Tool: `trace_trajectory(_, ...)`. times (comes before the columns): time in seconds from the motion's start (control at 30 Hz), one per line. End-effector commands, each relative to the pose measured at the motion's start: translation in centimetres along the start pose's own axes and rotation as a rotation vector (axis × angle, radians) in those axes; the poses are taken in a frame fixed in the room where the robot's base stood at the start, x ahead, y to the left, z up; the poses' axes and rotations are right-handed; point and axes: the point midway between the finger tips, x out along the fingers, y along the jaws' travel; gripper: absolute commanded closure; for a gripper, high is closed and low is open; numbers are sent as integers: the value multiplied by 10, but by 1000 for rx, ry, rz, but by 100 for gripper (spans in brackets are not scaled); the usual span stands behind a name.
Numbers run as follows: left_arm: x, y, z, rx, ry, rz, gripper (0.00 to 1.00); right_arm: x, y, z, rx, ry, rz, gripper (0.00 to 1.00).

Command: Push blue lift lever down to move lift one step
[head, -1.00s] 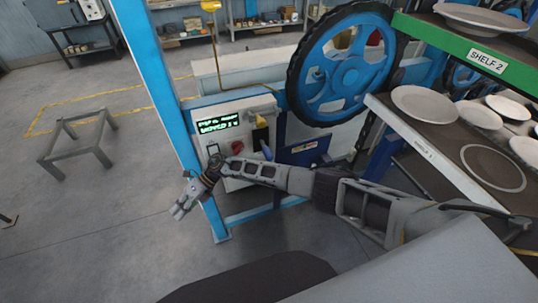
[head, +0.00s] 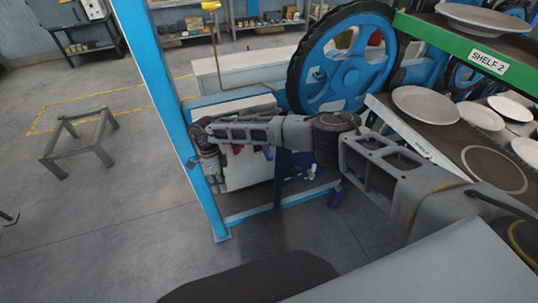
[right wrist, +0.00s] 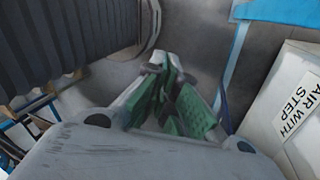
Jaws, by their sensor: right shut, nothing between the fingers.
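The blue lift lever (head: 268,153) shows only as a small blue piece just below my right forearm in the head view. The white control box (head: 248,172) that carries it is partly covered by my arm, and its green display is hidden. My right gripper (head: 221,184) hangs downward in front of the box's left part, left of the lever and apart from it. In the right wrist view its green-padded fingers (right wrist: 178,105) are shut together with nothing between them. My left gripper is not in view.
A blue post (head: 172,100) stands just left of my right gripper. A large blue wheel (head: 345,65) is behind the arm. Shelves with plates (head: 425,103) are at the right. A low metal frame (head: 80,140) stands on open floor at the left.

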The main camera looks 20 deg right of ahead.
Motion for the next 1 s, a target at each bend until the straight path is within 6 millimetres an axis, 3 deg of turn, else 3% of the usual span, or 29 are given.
trace_trajectory(0.4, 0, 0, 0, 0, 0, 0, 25, -71, -45, -81, -56, 378, -237, 100)
trace_trajectory(0.6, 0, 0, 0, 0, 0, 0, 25, -106, -59, -112, -50, 522, -317, 100)
trace_trajectory(0.8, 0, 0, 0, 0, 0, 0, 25, -123, -64, -126, -44, 591, -353, 100)
trace_trajectory(1.0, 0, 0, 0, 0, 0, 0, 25, -126, -65, -128, -42, 601, -358, 100)
